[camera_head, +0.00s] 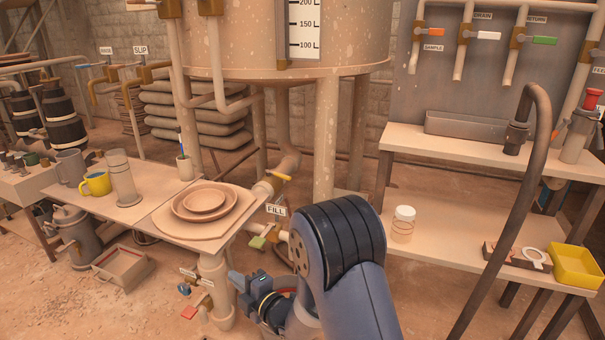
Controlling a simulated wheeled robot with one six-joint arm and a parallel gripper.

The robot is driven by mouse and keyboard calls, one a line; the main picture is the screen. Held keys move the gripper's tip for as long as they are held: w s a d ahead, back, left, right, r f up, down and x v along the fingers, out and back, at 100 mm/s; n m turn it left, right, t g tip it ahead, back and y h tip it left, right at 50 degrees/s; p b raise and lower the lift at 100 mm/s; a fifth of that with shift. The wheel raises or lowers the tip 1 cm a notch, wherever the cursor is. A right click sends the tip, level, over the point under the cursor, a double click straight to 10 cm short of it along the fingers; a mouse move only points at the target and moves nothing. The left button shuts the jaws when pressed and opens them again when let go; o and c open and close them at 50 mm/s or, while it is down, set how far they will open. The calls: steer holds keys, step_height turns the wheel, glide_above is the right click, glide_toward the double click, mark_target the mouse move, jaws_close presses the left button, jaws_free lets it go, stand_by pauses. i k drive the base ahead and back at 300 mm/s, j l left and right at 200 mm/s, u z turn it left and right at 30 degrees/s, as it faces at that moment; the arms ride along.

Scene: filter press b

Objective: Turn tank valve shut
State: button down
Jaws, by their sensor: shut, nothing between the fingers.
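The large tan tank (235,40) stands on legs at the top centre. No label marks either as the tank valve. My gripper (236,282) is shut and empty at the lower centre, pointing left, below the green handle in the picture. It appears apart from the handles. My arm hides part of the pipework to its right.
A table (135,212) at left holds stacked plates (204,201), a yellow mug (96,183) and a glass cylinder (122,178). Blue (184,289) and red (190,312) valve handles sit beside a thick pipe (215,285). A dark curved pipe (545,130) rises before the shelves at right.

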mark_target(278, 175)
steer(key=i+l+z, duration=0.1)
steer(key=i, duration=0.55)
steer(key=i+l+z, duration=0.15)
steer(key=i, duration=0.45)
